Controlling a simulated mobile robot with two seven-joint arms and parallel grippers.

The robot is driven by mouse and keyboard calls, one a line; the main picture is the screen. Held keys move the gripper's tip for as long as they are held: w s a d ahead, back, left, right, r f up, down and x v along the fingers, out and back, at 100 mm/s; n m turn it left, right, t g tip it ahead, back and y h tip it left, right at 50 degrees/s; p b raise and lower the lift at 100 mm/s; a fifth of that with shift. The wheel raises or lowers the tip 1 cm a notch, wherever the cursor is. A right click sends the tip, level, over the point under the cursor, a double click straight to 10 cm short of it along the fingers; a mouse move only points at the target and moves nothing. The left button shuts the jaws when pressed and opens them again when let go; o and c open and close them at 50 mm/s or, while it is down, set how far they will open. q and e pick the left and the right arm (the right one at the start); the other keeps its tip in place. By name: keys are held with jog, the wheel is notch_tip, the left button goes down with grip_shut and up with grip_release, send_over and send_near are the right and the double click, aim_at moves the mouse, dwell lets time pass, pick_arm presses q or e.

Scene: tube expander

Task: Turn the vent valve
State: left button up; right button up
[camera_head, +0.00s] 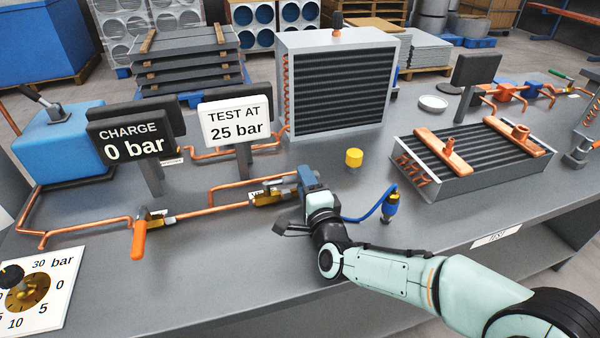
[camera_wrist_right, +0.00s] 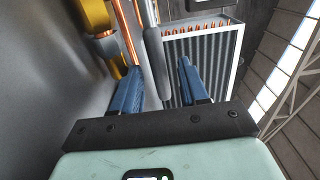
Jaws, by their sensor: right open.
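The brass valve with a small label (camera_head: 268,196) sits on the copper pipe left of my right gripper. The label is too small to read fully. My right gripper (camera_head: 307,177) is beside the valve's right end, with its blue fingers apart. In the right wrist view the gripper (camera_wrist_right: 155,70) is open, and a grey lever-like bar (camera_wrist_right: 154,62) runs between its two fingers without visible contact on both sides. A yellow-brass valve part (camera_wrist_right: 97,18) shows at the upper left there. My gripper hides part of the valve in the head view. My left gripper is out of view.
An orange-handled valve (camera_head: 139,238) is on the same pipe to the left. Signs read CHARGE 0 bar (camera_head: 135,141) and TEST AT 25 bar (camera_head: 235,123). A yellow cap (camera_head: 354,158), a blue hose (camera_head: 370,212) and a finned coil (camera_head: 470,160) are to the right.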

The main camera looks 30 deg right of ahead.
jog(key=shift+x, duration=2.05)
grip_shut()
